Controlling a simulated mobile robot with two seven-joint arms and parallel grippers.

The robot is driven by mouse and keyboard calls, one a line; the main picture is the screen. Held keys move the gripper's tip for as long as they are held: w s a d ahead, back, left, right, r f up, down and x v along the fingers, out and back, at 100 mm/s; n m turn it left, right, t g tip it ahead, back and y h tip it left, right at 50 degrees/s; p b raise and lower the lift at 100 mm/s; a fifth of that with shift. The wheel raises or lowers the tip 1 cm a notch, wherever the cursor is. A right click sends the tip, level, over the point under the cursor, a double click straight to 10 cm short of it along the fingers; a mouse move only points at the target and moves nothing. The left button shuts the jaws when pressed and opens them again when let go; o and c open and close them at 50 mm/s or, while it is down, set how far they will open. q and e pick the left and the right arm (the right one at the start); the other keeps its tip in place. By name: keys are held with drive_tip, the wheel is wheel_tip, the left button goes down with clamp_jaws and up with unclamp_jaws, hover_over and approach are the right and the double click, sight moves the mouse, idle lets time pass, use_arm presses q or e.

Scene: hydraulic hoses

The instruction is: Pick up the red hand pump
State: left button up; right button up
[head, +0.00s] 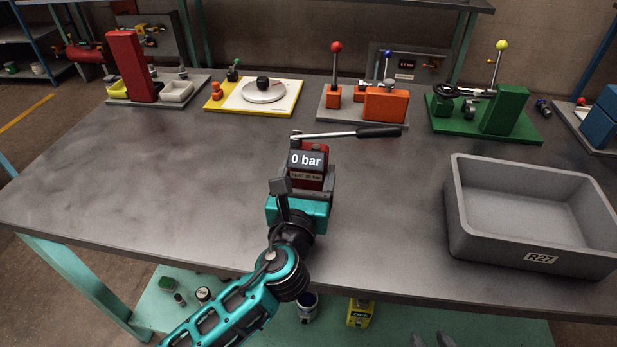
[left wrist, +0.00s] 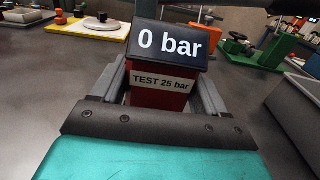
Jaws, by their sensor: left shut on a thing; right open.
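The red hand pump (head: 318,151) is at the middle of the grey table, with a "0 bar" display, a "TEST 25 bar" label and a long lever with a black grip pointing right. Its red body (left wrist: 153,98) also fills the middle of the left wrist view. My left gripper (head: 311,182) is shut on the pump, one grey finger on each side of its body. The pump looks upright; whether its base touches the table is hidden by my gripper.
A grey bin (head: 532,255) marked R27 stands at the right of the table (head: 120,190). Along the back stand a red block station (head: 125,65), a yellow-edged board (head: 255,97), an orange lever station (head: 385,104) and a green one (head: 505,110). The table's left part is clear.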

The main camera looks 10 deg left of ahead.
sight(307, 151)
use_arm(q)
drive_tip(key=shift+w+r, duration=0.1)
drive_tip(key=shift+r, duration=0.05)
drive_tip(key=shift+c, duration=0.6)
drive_tip(key=shift+r, duration=0.1)
drive_tip(key=shift+r+p, duration=0.3)
drive_tip(key=shift+r, duration=0.25)
wheel_tip(307, 151, up, 5)
drive_tip(key=shift+f+p, duration=0.15)
drive_tip(key=shift+p, duration=0.9)
wheel_tip(307, 151, up, 14)
wheel_tip(307, 151, down, 20)
drive_tip(key=shift+r, duration=0.15)
idle(0.5)
